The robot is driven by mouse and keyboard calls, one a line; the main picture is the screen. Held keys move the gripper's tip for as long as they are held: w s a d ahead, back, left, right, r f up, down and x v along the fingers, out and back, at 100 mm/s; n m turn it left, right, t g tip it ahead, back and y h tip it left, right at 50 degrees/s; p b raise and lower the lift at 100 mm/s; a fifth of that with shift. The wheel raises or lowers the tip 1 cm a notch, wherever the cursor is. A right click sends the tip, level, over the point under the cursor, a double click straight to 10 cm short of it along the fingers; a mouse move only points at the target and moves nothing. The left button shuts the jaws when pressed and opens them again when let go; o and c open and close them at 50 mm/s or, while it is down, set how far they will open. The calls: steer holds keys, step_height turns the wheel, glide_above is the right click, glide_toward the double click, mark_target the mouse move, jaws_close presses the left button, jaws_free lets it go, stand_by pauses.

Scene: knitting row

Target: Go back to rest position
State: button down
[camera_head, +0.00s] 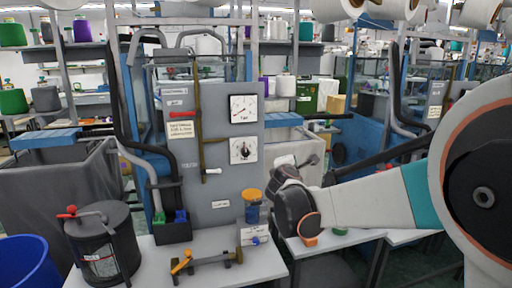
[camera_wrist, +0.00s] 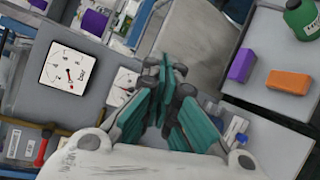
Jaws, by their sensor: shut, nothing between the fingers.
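My gripper (camera_wrist: 167,70) shows in the wrist view with its teal fingers together and nothing held between them. In the head view my arm reaches in from the right, and its dark wrist hangs in front of the right side of the grey gauge panel (camera_head: 222,98). The fingers cannot be made out clearly there. In the wrist view a white gauge (camera_wrist: 68,75) with a red needle lies left of the fingers, and a second gauge (camera_wrist: 124,84) is partly hidden behind them.
A white table (camera_head: 205,265) below the panel bears a dark lidded canister (camera_head: 103,245), an orange-handled valve piece (camera_head: 200,262) and an orange-capped jar (camera_head: 252,208). A blue bin (camera_head: 25,262) stands at lower left. Purple (camera_wrist: 242,65) and orange (camera_wrist: 288,82) blocks show in the wrist view.

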steer(key=s+d+m+g, duration=0.2)
steer(key=s+d+m, duration=0.2)
steer(key=s, duration=0.3)
steer(key=s+d+f+m+g, duration=0.1)
steer(key=s+d+m, duration=0.3)
steer(key=s, duration=0.4)
steer(key=s+d+m+g, duration=0.2)
steer(key=s+d+m, duration=0.1)
steer(key=s, duration=0.4)
steer(key=s+a+f+m+g+y, duration=0.1)
steer(key=s+f+m, duration=0.3)
steer(key=s, duration=0.6)
steer(key=s+f+m+g+y, duration=0.2)
steer(key=s+f+m, duration=0.2)
steer(key=s, duration=0.7)
steer(key=shift+a+f+m+g, duration=0.3)
steer(key=shift+a+f, duration=0.1)
steer(key=shift+f, duration=0.25)
steer(key=shift+w, duration=0.1)
